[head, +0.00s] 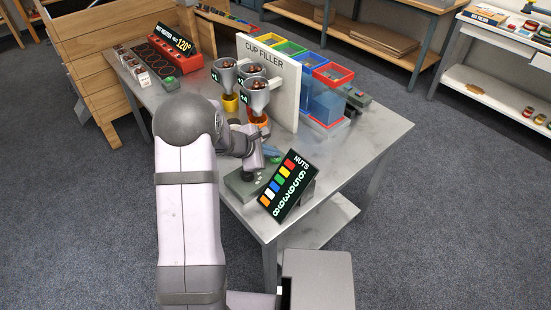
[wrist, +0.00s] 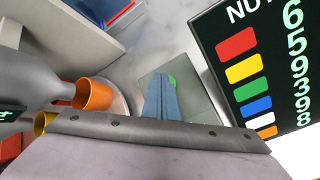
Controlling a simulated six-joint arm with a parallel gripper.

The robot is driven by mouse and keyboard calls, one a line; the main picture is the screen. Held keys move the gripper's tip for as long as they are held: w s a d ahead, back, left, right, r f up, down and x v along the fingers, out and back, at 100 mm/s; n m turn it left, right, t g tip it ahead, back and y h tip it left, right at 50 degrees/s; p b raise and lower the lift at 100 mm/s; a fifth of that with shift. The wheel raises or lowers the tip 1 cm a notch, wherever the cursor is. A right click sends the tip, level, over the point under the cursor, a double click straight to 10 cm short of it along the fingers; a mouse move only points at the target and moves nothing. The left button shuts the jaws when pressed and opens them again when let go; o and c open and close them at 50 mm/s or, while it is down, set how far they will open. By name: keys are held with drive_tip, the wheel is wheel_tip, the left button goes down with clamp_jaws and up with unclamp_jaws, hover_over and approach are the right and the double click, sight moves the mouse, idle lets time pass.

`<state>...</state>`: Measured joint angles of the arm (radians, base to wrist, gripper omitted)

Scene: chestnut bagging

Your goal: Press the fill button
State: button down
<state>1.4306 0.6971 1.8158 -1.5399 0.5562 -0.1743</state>
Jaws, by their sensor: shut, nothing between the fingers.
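My gripper (wrist: 161,80) is shut and empty, its blue fingers pressed together. In the wrist view its fingertips are over a grey-green box (wrist: 196,92), just left of a green button (wrist: 173,80). The fingers hide part of the box, and I cannot tell whether they touch the button. In the head view the grey-green box (head: 238,187) lies at the near end of the table, below my wrist, and my arm covers part of it. Behind it stands the cup filler (head: 280,75), a white panel with several grey funnels (head: 256,96) holding nuts.
A tilted black nuts display (head: 288,185) stands close to the right of the box; it also fills the right of the wrist view (wrist: 265,60). An orange cup (wrist: 95,93) is under a funnel at the left. Coloured bins (head: 322,100) are behind the panel. The table's right part (head: 350,145) is clear.

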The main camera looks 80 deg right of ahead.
sight(272, 160)
drive_tip(key=shift+f, duration=0.15)
idle(0.6)
drive_tip(key=shift+r+p, duration=0.3)
drive_tip(key=shift+r, duration=0.5)
drive_tip(key=shift+r+p, duration=1.9)
drive_tip(key=shift+r, duration=0.65)
